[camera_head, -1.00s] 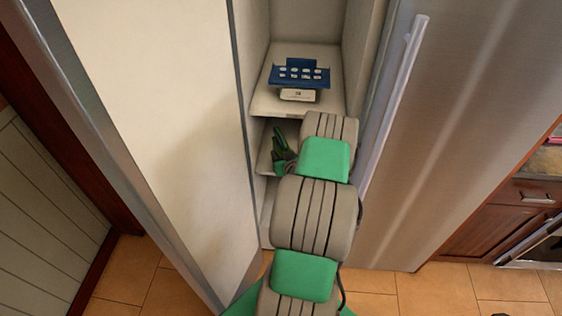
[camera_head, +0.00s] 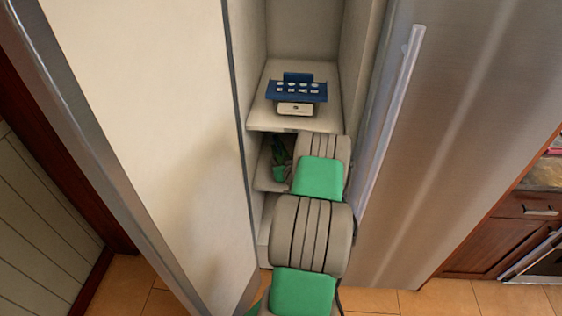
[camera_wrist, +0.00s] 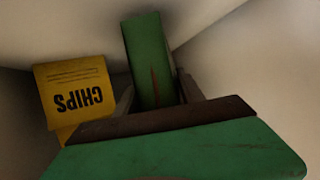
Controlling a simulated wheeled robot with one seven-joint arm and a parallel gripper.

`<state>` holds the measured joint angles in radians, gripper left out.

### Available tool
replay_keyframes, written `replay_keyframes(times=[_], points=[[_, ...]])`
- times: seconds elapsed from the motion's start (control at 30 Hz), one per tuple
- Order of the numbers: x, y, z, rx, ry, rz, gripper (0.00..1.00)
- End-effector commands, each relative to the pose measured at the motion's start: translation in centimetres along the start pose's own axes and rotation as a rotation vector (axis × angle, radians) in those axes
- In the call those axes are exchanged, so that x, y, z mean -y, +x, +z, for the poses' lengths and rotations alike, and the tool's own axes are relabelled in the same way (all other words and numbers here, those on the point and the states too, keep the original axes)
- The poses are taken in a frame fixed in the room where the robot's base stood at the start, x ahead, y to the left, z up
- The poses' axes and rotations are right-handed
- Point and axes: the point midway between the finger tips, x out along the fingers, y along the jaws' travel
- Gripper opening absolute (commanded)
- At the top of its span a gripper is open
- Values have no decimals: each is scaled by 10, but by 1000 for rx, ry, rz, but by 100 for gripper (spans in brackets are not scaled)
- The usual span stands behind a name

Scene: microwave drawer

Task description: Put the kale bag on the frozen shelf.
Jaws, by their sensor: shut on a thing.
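The kale bag appears as a flat green thing (camera_wrist: 148,60) in the wrist view, upright between the fingers of my gripper (camera_wrist: 155,92), which is shut on it. Its label does not show. In the head view my arm reaches into the open fridge, to the compartment below the upper shelf (camera_head: 262,118). A small dark and green patch there (camera_head: 279,165) is too small to tell gripper from bag. A lower shelf (camera_head: 265,184) shows partly, beside my arm. No label shows which shelf is the frozen one.
A yellow chips bag (camera_wrist: 75,92) stands left of the green bag in the wrist view. A blue carton with white items (camera_head: 297,92) sits on the upper shelf. The open door (camera_head: 150,120) is at the left, a door with a long handle (camera_head: 393,110) at the right.

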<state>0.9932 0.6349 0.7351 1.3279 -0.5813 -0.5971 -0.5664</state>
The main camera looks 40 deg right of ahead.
Motion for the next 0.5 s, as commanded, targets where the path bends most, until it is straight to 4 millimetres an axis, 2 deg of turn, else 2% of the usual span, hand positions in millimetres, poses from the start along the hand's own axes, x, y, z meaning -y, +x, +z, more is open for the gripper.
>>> replay_keyframes(times=[0.5], points=[[0,3,6,-3,-1,-1,0]])
